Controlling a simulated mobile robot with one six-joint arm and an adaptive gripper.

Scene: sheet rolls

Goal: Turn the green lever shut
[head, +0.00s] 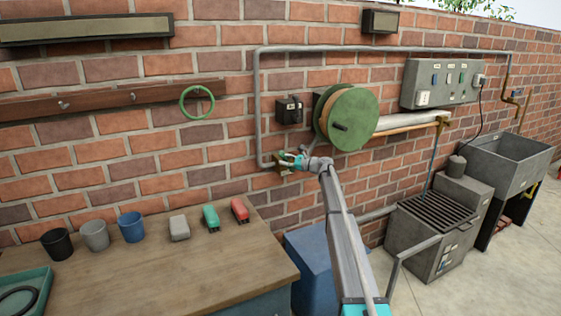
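My arm reaches up from the lower right to the brick wall. My gripper (287,162) is at the lower end of the grey pipe, left of and below the hose reel. A small brass-coloured fitting (285,170) shows beside and just under it. Green and teal patches show there, but I cannot tell the green lever apart from my gripper at this size. The lever's angle is hidden. My fingers are too small and covered to show whether they are open or shut, or whether they touch the lever.
A green hose reel (350,118) juts from the wall close above my wrist. A black box (289,110) is left of it. A wooden table (150,262) with cups and small blocks stands lower left. A blue box (312,262) is beneath my arm; a grated metal unit (432,235) stands right.

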